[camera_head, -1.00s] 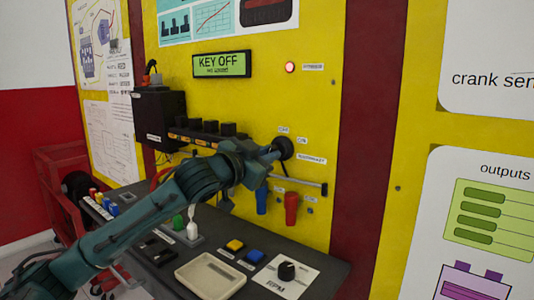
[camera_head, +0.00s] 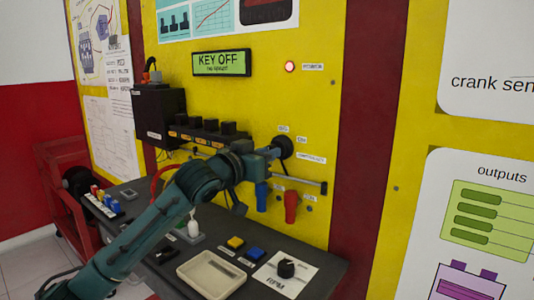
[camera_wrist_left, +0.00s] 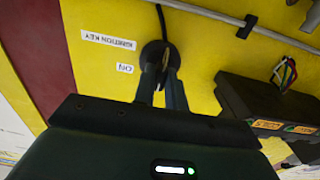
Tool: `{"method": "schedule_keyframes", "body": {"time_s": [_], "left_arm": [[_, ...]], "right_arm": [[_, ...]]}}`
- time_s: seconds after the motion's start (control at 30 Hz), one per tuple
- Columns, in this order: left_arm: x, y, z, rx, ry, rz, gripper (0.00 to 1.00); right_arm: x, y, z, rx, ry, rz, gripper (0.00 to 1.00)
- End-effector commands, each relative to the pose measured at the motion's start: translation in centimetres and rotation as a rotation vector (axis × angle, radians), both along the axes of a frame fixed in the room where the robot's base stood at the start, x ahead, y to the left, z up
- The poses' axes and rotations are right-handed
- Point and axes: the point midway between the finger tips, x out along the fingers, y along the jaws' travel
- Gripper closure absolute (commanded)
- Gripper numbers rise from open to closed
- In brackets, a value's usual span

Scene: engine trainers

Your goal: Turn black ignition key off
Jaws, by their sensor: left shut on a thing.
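The labels "IGNITION KEY" (camera_wrist_left: 108,40) and "ON" (camera_wrist_left: 124,68) are beside the switch. The display (camera_head: 222,64) reads "KEY OFF". My right gripper is not in view.
A red lamp (camera_head: 290,67) is lit beside the display. Blue (camera_head: 262,196) and red (camera_head: 291,206) parts hang below the switch near a grey rail. The dark desk (camera_head: 150,250) carries a beige tray (camera_head: 211,275), buttons and an RPM knob (camera_head: 286,268).

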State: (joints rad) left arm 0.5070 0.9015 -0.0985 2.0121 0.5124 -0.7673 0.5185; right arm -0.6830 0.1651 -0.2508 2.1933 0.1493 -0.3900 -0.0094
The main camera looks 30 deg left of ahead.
Motion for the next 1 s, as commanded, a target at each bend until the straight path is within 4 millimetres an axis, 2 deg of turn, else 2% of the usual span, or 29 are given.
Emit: {"method": "schedule_keyframes", "body": {"time_s": [0.2, 0.23, 0.5, 0.8, 1.0], "left_arm": [[0.0, 0.0, 0.0, -0.004, 0.0, 0.0, 1.0], [0.0, 0.0, 0.0, -0.004, 0.0, 0.0, 0.87], [0.0, 0.0, 0.0, -0.002, 0.0, 0.0, 0.65], [-0.4, 0.1, -0.1, 0.0, 0.0, 0.0, 0.65], [-3.2, 0.2, -0.3, 0.004, 0.002, 0.0, 0.65]], "right_arm": [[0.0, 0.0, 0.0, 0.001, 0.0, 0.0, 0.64], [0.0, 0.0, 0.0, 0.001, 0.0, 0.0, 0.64], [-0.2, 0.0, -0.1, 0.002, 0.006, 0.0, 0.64], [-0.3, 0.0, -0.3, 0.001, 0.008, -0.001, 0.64], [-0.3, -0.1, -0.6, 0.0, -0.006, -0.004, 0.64]]}}
